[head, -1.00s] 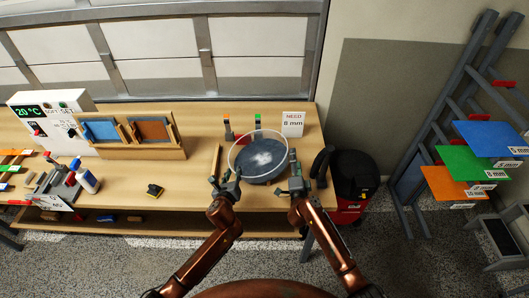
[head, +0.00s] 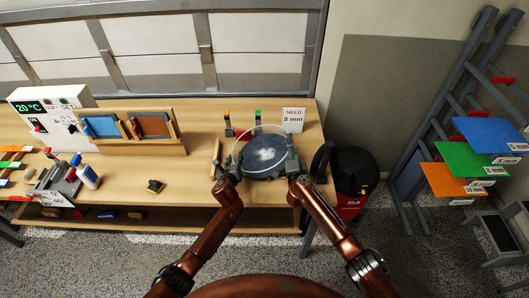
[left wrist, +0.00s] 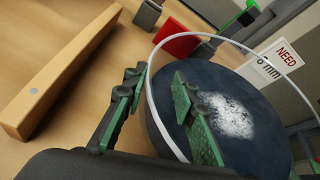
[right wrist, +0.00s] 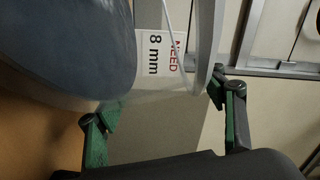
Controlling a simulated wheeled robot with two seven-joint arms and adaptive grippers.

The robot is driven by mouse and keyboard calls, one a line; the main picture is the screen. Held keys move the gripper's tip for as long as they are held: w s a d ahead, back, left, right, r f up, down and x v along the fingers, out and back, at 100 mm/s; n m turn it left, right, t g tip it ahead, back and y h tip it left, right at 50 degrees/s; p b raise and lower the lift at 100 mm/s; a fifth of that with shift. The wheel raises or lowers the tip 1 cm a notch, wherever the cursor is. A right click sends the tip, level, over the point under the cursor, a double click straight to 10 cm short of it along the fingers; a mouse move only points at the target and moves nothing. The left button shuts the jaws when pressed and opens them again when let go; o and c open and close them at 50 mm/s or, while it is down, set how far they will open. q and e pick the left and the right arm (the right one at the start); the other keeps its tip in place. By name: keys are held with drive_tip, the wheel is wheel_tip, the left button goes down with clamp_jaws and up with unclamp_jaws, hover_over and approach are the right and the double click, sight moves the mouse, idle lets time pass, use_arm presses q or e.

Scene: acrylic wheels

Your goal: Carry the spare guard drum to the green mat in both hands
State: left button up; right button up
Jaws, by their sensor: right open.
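The guard drum (head: 265,155) is a clear round tub with a dark blue-grey inside and a pale patch on its floor. It stands on the wooden bench. My left gripper (head: 231,164) is at its left side; in the left wrist view the drum's clear wall (left wrist: 150,105) passes between the parted fingers. My right gripper (head: 295,163) is at its right side, fingers wide apart; in the right wrist view the drum (right wrist: 65,50) and its rim lie above and between them. I cannot make out a green mat on the bench.
A wooden bar (head: 216,158) lies left of the drum, and a NEED 8 mm card (head: 293,120) stands behind it. A black and red vacuum (head: 352,180) stands right of the bench. A rack holds a green sheet (head: 462,159). The bench left of the bar is fairly clear.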

use_arm(q)
drive_tip(key=shift+x, duration=1.2)
use_arm(e)
drive_tip(key=shift+w, duration=0.7)
use_arm(q)
drive_tip(key=shift+d, duration=0.1)
use_arm(e)
drive_tip(key=shift+c, duration=0.2)
use_arm(q)
clamp_jaws()
use_arm(e)
drive_tip(key=c, duration=0.7)
use_arm(q)
drive_tip(key=shift+d+r, duration=0.1)
drive_tip(key=shift+d, duration=0.05)
use_arm(e)
clamp_jaws()
